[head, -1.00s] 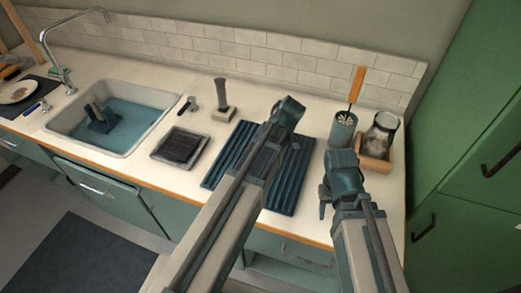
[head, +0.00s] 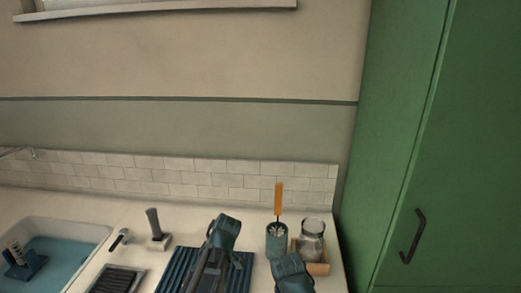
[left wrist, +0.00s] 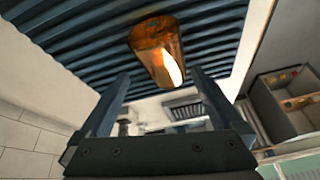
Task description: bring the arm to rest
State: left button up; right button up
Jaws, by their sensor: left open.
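My left gripper (head: 224,232) is over the blue ribbed mat (head: 176,268) on the counter. In the left wrist view its two fingers (left wrist: 158,85) are spread apart with nothing between them. A shiny copper-coloured cylinder (left wrist: 157,50) shows past the fingertips against the ribbed mat, apart from the fingers. My right gripper (head: 292,272) is at the lower edge of the head view, in front of the wooden box; its fingers cannot be made out.
A blue-green cup (head: 277,240) holds an orange-handled tool (head: 278,198). At left are a grey upright tool (head: 155,226), a dark tray (head: 117,279) and a water-filled sink (head: 72,232). A green cabinet (head: 400,140) bounds the right.

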pick_arm(q)
jog(key=s+d+m, duration=0.2)
jog(key=s+d+m+h, duration=0.1)
jog(key=d+m, duration=0.1)
jog(key=m, duration=0.1)
jog(key=s+d+f+m, duration=0.1)
jog(key=s+d+m, duration=0.1)
jog(key=shift+s+d, duration=0.3)
jog(key=shift+d, duration=0.05)
jog(key=s+d+m+h, duration=0.2)
jog(key=s+d+m, duration=0.6)
jog(key=m, duration=0.3)
jog(key=shift+f+m+g, duration=0.3)
jog(key=shift+m, duration=0.1)
